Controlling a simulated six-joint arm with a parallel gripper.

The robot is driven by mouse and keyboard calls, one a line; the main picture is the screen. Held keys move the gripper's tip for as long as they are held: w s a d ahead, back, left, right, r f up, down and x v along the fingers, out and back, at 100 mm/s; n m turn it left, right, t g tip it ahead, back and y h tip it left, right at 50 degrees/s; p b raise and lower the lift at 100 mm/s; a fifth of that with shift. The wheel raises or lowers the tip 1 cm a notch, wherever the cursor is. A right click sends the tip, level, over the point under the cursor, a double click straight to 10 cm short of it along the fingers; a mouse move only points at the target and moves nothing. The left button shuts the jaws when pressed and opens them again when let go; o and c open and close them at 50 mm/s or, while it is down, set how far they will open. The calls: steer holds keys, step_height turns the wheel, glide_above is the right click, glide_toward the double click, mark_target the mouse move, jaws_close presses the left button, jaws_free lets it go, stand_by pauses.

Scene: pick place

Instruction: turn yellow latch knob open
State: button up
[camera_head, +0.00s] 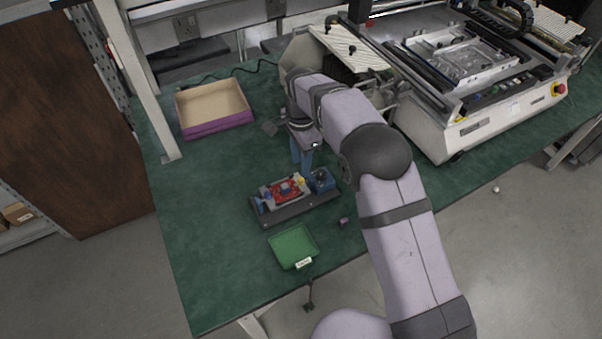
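A small yellow knob (301,181) shows at the back right of the red board, on a dark fixture (296,212) on the green bench. It is too small here to tell which way it is turned. My gripper (303,167) points down with blue fingers, just above and behind the knob. I cannot tell whether the fingertips touch the knob or how far apart they are.
A green tray (293,263) with a white label lies in front of the fixture. A small purple cube (344,221) lies to the right. A purple-sided box (216,128) stands at the back left. A large machine (470,128) fills the back right. The bench's left side is clear.

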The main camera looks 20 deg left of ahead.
mark_target(301, 179)
steer(key=shift+f+p, duration=1)
steer(key=shift+f, duration=2.2)
jaws_close()
